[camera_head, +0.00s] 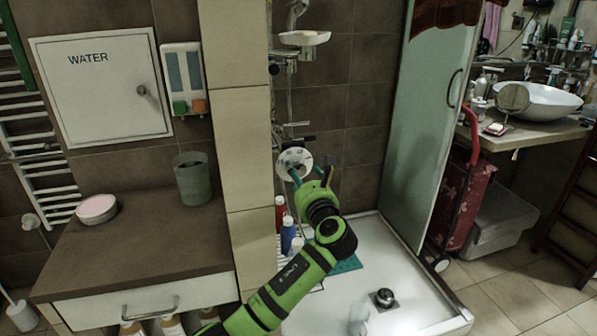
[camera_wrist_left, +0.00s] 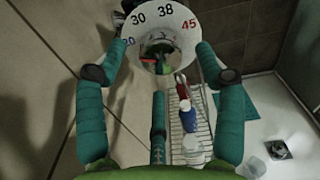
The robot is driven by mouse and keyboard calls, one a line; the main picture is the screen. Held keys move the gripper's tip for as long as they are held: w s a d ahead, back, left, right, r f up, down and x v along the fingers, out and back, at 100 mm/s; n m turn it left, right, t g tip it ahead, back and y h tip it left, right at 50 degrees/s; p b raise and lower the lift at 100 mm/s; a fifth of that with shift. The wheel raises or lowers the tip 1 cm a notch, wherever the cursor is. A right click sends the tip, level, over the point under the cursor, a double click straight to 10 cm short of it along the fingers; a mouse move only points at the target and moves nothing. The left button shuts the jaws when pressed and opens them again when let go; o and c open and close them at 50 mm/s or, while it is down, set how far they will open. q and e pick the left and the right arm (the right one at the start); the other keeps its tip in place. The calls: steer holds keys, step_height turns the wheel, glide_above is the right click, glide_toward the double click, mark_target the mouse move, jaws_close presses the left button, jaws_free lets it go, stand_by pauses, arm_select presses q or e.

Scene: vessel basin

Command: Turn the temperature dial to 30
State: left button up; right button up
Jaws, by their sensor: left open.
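The temperature dial (camera_head: 294,155) is a white ring on the shower wall, partly hidden by my left gripper (camera_head: 303,171) in the head view. In the left wrist view, the dial (camera_wrist_left: 164,13) shows 30 and 38 in black, 45 in red and part of a blue number at its left edge. Its centre is a shiny, mirror-like knob. My left gripper (camera_wrist_left: 160,58) is open, with one teal finger on each side of the dial and a third finger below. I cannot tell whether the fingers touch it. My right gripper is not in view.
A wire rack with red and blue bottles (camera_head: 287,235) stands below the dial. The shower tray (camera_head: 410,300) has a drain (camera_head: 383,298). A tiled pillar (camera_head: 238,110) stands left of the dial, and a glass panel (camera_head: 425,130) to the right.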

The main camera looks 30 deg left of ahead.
mark_target(299, 169)
arm_select(q)
steer(key=shift+x, duration=1.65)
steer(key=c, duration=1.2)
steer(key=shift+o, duration=0.2)
steer(key=shift+r+p, duration=0.25)
steer(key=shift+p, duration=0.4)
steer(key=m+p, duration=0.2)
steer(key=p, duration=0.2)
steer(key=m+p, duration=0.2)
steer(key=p, duration=0.2)
steer(key=m+p, duration=0.2)
steer(key=p, duration=0.2)
steer(key=shift+w+r+m, duration=0.15)
steer(key=shift+r+m, duration=0.15)
steer(key=shift+f+m+p, duration=0.25)
steer(key=shift+m+p, duration=0.95)
steer(key=shift+p, duration=0.1)
